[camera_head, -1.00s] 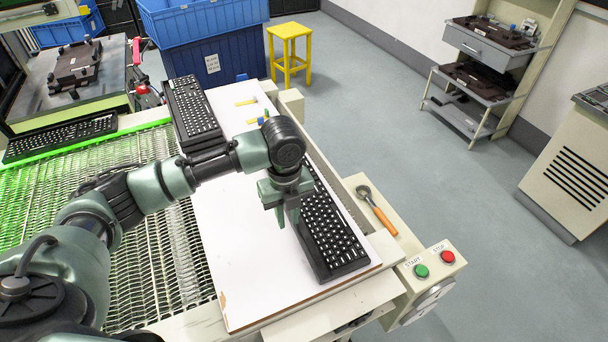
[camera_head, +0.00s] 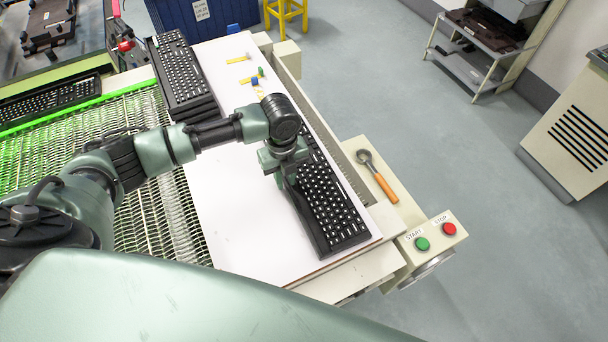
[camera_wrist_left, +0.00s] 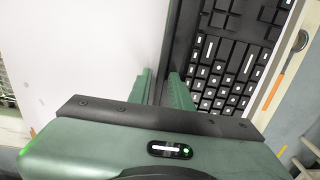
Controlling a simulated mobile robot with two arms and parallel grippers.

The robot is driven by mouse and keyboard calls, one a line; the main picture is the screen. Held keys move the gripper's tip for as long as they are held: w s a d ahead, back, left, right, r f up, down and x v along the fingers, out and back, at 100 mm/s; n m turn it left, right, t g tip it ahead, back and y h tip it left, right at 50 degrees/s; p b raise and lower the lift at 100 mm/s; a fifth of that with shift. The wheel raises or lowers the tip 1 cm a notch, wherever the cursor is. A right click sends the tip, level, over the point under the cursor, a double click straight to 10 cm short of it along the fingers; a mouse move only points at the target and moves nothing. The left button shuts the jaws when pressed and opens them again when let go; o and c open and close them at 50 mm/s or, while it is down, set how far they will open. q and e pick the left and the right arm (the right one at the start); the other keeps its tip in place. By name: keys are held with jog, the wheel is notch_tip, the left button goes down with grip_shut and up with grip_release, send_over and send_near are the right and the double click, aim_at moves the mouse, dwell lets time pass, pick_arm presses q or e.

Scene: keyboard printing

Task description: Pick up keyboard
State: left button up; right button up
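A black keyboard (camera_head: 335,215) with white-marked keys lies flat on the white board (camera_head: 225,200), near its right edge. My left gripper (camera_head: 288,181) is above the keyboard's left long side, pointing down. In the left wrist view its two green fingers (camera_wrist_left: 160,88) stand apart with a narrow gap. The right finger is over the keyboard (camera_wrist_left: 225,65), the left one over the white board. The keyboard's left edge lies by the gap; whether the fingers touch it is hidden. My right gripper is not in view.
More keyboards lie stacked at the back of the board (camera_head: 180,75), and another is at the left (camera_head: 50,100). An orange-handled tool (camera_head: 378,175), a green button (camera_head: 422,243) and a red button (camera_head: 449,229) are at the right. Small yellow-handled tools (camera_head: 240,59) lie behind.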

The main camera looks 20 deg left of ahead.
pick_arm(q)
jog(key=shift+f, duration=0.1)
grip_shut()
dwell(1.4)
